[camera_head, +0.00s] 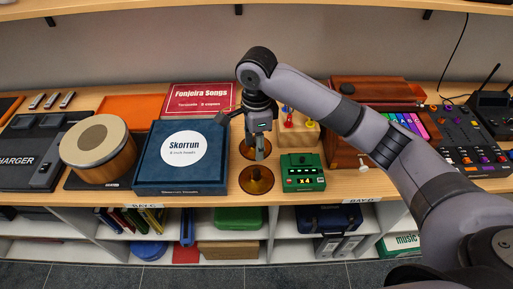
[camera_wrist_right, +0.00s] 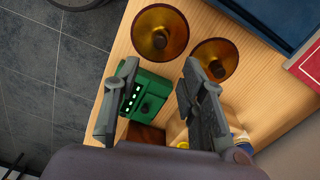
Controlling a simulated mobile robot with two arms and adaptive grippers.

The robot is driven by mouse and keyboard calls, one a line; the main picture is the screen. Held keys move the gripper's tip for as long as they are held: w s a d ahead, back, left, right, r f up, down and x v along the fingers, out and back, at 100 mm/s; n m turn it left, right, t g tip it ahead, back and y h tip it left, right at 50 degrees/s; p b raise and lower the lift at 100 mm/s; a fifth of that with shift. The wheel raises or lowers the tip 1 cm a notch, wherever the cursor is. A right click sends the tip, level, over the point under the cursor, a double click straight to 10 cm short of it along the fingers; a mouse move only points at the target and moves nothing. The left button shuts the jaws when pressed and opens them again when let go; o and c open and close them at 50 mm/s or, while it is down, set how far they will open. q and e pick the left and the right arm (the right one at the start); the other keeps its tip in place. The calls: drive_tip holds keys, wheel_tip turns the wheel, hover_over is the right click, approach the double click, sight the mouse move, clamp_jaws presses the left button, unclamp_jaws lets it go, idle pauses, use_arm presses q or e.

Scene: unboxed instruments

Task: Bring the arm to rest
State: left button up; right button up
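My right arm reaches in from the right over the wooden shelf top. My right gripper (camera_head: 260,152) points down beside an amber bowl-like disc (camera_head: 256,180) and a green box with a lit display (camera_head: 303,172). In the right wrist view the two fingers of the gripper (camera_wrist_right: 160,68) stand well apart with nothing between their tips. The green box (camera_wrist_right: 150,94) shows beyond and between them, and the amber disc (camera_wrist_right: 160,33) lies past the tips. My left gripper is not in view.
A blue Skorrun box (camera_head: 182,178), a drum (camera_head: 98,150) and a red box (camera_head: 200,98) stand to the left. A wooden case (camera_head: 345,150) and a mixer (camera_head: 470,140) stand to the right. Lower shelves hold boxes and binders. Little free room shows on top.

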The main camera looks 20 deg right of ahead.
idle(0.3)
drive_tip(key=s+a+f+n, duration=0.1)
drive_tip(key=s+f+n, duration=0.1)
drive_tip(key=s+a+f+n+y, duration=0.1)
drive_tip(key=a+f+n, duration=0.1)
drive_tip(key=s+a+f+n+y, duration=0.1)
drive_tip(key=s+a+f+n, duration=0.1)
drive_tip(key=shift+s+a+f+t, duration=0.15)
drive_tip(key=shift+s+f+t, duration=0.15)
drive_tip(key=shift+f, duration=0.05)
drive_tip(key=s+a+f+n+t+y, duration=0.1)
drive_tip(key=s+a+f+n, duration=0.1)
drive_tip(key=s+f+n, duration=0.3)
drive_tip(key=s+d+f+n+t+h, duration=0.25)
drive_tip(key=s+d+n, duration=0.65)
drive_tip(key=s+d, duration=0.45)
drive_tip(key=s+f+g+b, duration=0.2)
drive_tip(key=s+f+b, duration=0.1)
drive_tip(key=f, duration=2.7)
drive_tip(key=s+d+f+g+b, duration=0.1)
drive_tip(key=s+d+f+b, duration=0.1)
drive_tip(key=s+f, duration=1.4)
drive_tip(key=shift+d+f+n, duration=0.2)
drive_tip(key=shift+f+n, duration=0.1)
drive_tip(key=shift+n, duration=0.1)
